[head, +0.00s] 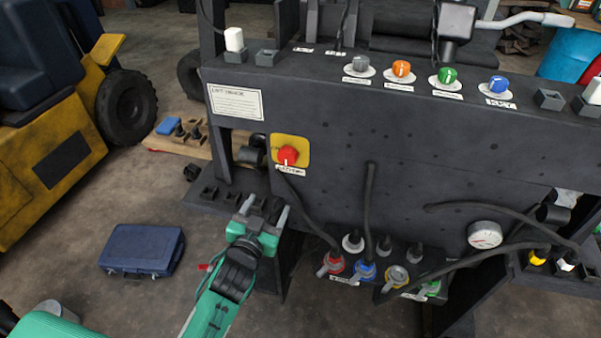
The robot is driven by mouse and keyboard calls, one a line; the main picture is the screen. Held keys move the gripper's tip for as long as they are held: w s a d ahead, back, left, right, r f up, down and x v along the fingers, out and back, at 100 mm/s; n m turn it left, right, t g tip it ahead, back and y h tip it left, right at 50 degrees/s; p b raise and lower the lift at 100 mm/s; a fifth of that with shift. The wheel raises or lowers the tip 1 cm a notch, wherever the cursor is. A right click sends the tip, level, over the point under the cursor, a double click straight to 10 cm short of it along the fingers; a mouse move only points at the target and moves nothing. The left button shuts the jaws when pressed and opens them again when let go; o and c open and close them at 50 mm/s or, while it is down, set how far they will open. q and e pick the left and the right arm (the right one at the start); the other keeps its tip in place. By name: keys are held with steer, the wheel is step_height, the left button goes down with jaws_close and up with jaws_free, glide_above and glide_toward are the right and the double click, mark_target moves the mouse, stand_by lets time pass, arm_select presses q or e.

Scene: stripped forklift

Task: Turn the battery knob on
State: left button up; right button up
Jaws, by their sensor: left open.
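A red knob (288,155) with a white pointer mark sits on a yellow plate (304,146) on the dark front panel. A small label lies under it; its lettering is too small to read surely, but this looks like the battery knob. The white mark points roughly downward. My left gripper (265,208) is open and empty, below and slightly left of the red knob, apart from it. Its two grey fingers point up toward the panel. My right gripper is not in view.
Grey (360,64), orange (401,69), green (446,76) and blue (498,85) knobs line the panel top. Black cables (371,205) hang across its front above coloured connectors (365,270). A gauge (485,235) is at right. A blue case (142,249) lies on the floor.

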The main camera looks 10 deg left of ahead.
mark_target(286, 159)
arm_select(q)
step_height(286, 159, up, 4)
steer(key=s+t, duration=0.1)
steer(key=w+p, duration=0.1)
steer(key=w, duration=0.3)
steer(key=w+p, duration=0.1)
steer(key=w, duration=0.3)
steer(key=w+d+p, duration=0.1)
steer(key=w+p, duration=0.1)
steer(key=w, duration=0.2)
steer(key=shift+d+r, duration=0.1)
steer(key=shift+r, duration=0.25)
steer(key=shift+w+f, duration=0.1)
steer(key=shift+w, duration=0.65)
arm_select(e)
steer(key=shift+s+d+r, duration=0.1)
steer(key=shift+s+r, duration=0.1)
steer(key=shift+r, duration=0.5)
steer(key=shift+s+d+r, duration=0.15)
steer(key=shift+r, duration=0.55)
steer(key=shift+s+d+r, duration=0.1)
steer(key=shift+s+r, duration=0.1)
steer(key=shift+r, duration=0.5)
arm_select(q)
steer(key=c, duration=1)
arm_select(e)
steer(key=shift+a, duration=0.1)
